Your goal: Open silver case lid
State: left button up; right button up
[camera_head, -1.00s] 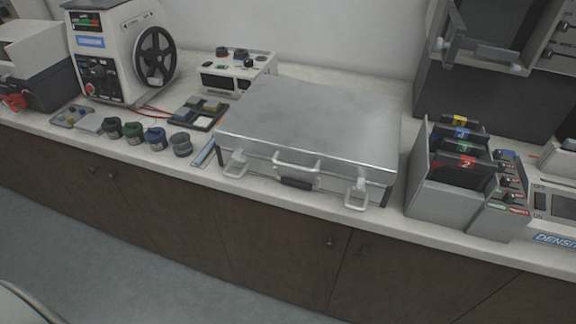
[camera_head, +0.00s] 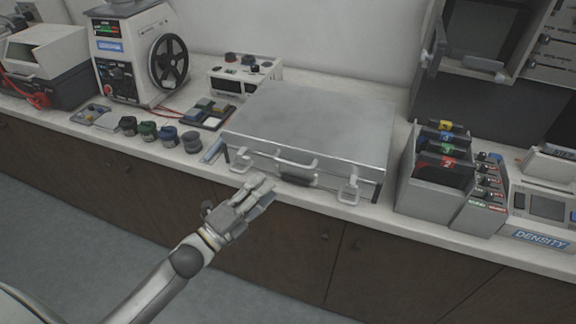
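The silver case (camera_head: 310,125) lies flat on the counter with its lid closed. My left gripper (camera_head: 262,188) is in front of the case's front edge, below and between the left latch and the handle. Its fingers point toward the case. I cannot tell how far its fingers are apart or whether it touches the case. My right gripper is not in view.
A grey file holder (camera_head: 425,188) with numbered folders stands right of the case. A white instrument box (camera_head: 243,74) stands behind. The wooden cabinet front (camera_head: 290,237) drops below the counter.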

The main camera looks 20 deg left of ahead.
pick_arm(q)
jog(key=p+x, duration=0.1)
jog(key=x, duration=0.8)
jog(key=shift+w+d+p, duration=0.1)
jog(key=shift+w+p, duration=0.1)
jog(key=shift+p, duration=0.2)
grip_shut()
